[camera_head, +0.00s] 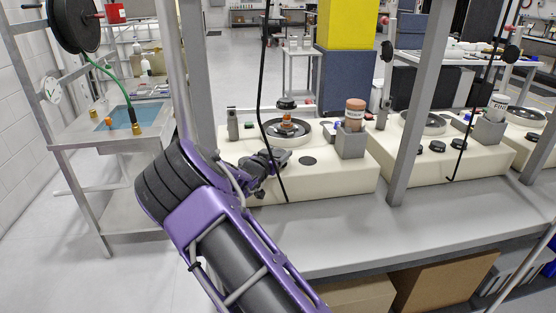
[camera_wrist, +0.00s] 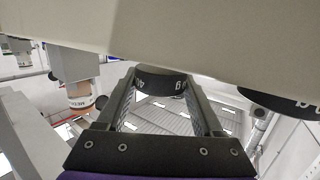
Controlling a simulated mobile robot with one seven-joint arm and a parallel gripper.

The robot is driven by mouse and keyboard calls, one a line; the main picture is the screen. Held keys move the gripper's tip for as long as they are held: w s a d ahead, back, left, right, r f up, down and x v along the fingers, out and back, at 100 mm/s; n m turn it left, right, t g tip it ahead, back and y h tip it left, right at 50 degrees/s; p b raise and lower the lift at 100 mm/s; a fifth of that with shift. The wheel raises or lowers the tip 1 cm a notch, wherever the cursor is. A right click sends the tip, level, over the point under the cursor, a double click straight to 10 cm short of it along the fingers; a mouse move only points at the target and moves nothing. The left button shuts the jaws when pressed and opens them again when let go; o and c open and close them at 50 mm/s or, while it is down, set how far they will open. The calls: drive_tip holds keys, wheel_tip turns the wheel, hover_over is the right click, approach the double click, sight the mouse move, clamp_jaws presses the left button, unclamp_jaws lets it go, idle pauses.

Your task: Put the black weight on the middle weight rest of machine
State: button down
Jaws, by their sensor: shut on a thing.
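The left cream machine (camera_head: 335,180) has a round plate with a stacked black and orange piece (camera_head: 287,122). My gripper (camera_head: 276,158) is at its front left top edge. A second black weight (camera_wrist: 280,102) sits to the right there. My wrist hides the machine's left front.
An orange-brown cup (camera_head: 355,112) stands in a grey holder (camera_head: 351,142) on the machine's right. Grey frame posts (camera_head: 410,120) and a thin black cable (camera_head: 259,90) rise in front. A second machine (camera_head: 465,165) with several black weights is to the right.

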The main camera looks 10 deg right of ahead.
drive_tip(key=shift+f, duration=0.8)
drive_tip(key=shift+f, duration=0.1)
drive_tip(key=shift+c, duration=0.2)
unclamp_jaws()
drive_tip(key=shift+f, duration=0.1)
drive_tip(key=shift+r, duration=0.3)
drive_tip(key=v, duration=1.2)
drive_tip(key=shift+f+p, duration=0.15)
drive_tip(key=shift+p, duration=0.3)
